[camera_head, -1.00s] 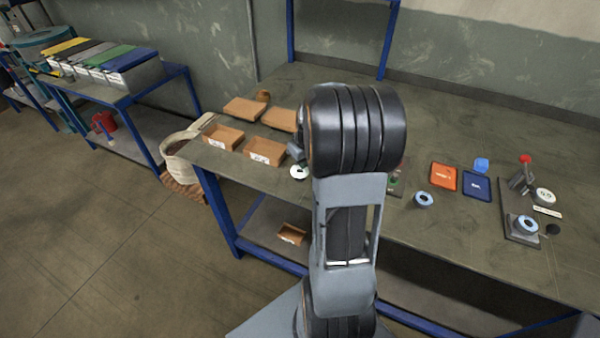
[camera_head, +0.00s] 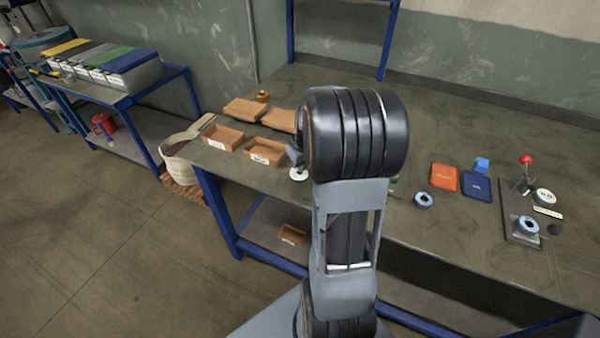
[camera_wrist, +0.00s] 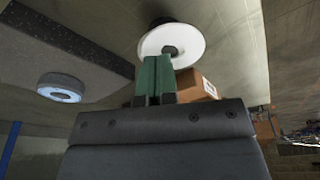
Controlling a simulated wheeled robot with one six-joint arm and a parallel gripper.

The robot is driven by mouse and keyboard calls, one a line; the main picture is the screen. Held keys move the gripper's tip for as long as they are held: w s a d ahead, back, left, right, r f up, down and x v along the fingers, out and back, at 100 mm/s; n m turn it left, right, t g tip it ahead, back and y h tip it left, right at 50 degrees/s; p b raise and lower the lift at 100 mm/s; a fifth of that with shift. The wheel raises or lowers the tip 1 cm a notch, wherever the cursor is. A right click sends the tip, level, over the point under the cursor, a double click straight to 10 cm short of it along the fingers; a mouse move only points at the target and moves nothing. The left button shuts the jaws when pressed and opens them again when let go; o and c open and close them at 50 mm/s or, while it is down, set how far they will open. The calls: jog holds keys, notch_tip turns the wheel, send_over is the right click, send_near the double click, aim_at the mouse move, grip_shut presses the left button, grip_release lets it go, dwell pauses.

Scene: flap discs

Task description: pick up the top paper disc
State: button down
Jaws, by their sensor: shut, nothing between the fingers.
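A white paper disc (camera_wrist: 183,37) with a dark centre hole is in the wrist view, just beyond my gripper's fingertips. In the head view the white disc (camera_head: 298,175) lies at the table's front edge, beside the cardboard trays. My gripper (camera_wrist: 154,62) has two green fingers, closed together with nothing between them. Their tips overlap the near rim of the disc in the wrist view; I cannot tell whether they touch it. In the head view my arm hides most of the gripper. Whether more discs lie under the white one is not clear.
Open cardboard trays (camera_head: 222,138) stand left of the disc. A blue-ringed disc (camera_wrist: 60,88) lies to the left in the wrist view. Right of my arm are an orange pad (camera_head: 444,178), a dark blue pad (camera_head: 477,187) and a fixture plate (camera_head: 508,226). The table's back is clear.

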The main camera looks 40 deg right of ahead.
jog(key=shift+s+a, duration=0.25)
jog(key=shift+a, duration=0.25)
dwell(0.3)
jog(key=shift+r+p, duration=2.1)
jog(key=shift+r, duration=0.9)
jog(key=c, duration=1.9)
grip_release()
